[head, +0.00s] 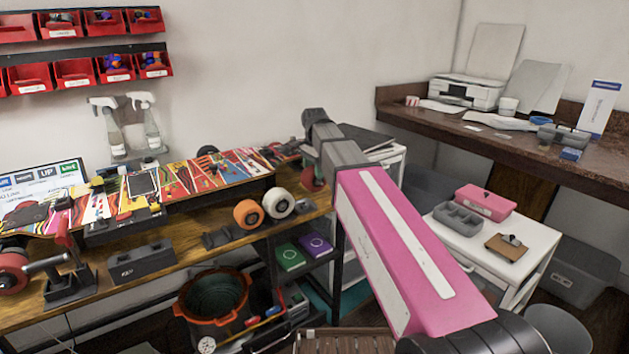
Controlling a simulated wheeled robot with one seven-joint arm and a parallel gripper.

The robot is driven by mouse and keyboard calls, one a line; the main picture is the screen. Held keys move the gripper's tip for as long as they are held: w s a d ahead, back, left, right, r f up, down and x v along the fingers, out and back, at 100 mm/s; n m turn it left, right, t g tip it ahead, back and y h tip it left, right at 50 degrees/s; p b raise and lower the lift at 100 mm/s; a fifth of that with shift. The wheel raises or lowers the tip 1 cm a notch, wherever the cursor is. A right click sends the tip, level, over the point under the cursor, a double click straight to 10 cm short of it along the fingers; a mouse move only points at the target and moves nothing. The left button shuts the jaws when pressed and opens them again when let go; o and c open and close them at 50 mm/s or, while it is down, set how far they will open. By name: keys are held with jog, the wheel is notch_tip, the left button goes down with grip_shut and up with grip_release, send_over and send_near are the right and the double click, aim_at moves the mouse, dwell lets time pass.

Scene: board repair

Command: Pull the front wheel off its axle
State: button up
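A skateboard (215,172) with a colourful striped graphic lies along the wooden workbench. A dark red wheel (311,180) shows at its right end, partly covered by my arm. Another red wheel (12,271) is at the left end, beside a dark metal stand. I cannot tell from this view which of them is the front wheel. My arm reaches from the lower right up to the board's right end. My gripper is not visible; the arm's grey joints hide that area. The axle at the right end is hidden too.
An orange wheel (248,213) and a white wheel (279,204) stand on the bench's front part. A black box (141,262) is left of them. An orange-rimmed bucket (213,297) stands below. A white cart (510,265) with a pink box (485,203) is at right.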

jog(key=c, duration=0.5)
jog(key=s+d, duration=0.1)
jog(key=s, duration=0.1)
jog(key=s+d, duration=0.4)
jog(key=s, duration=0.1)
dwell(1.6)
jog(key=shift+s+d+r, duration=0.55)
jog(key=shift+s+r, duration=0.3)
jog(key=shift+r, duration=0.3)
jog(key=shift+s+d+r, duration=0.5)
jog(key=shift+s+r, duration=0.35)
jog(key=shift+r, duration=0.35)
jog(key=shift+s+d+r, duration=0.55)
jog(key=shift+s+r, duration=0.3)
jog(key=shift+r, duration=0.3)
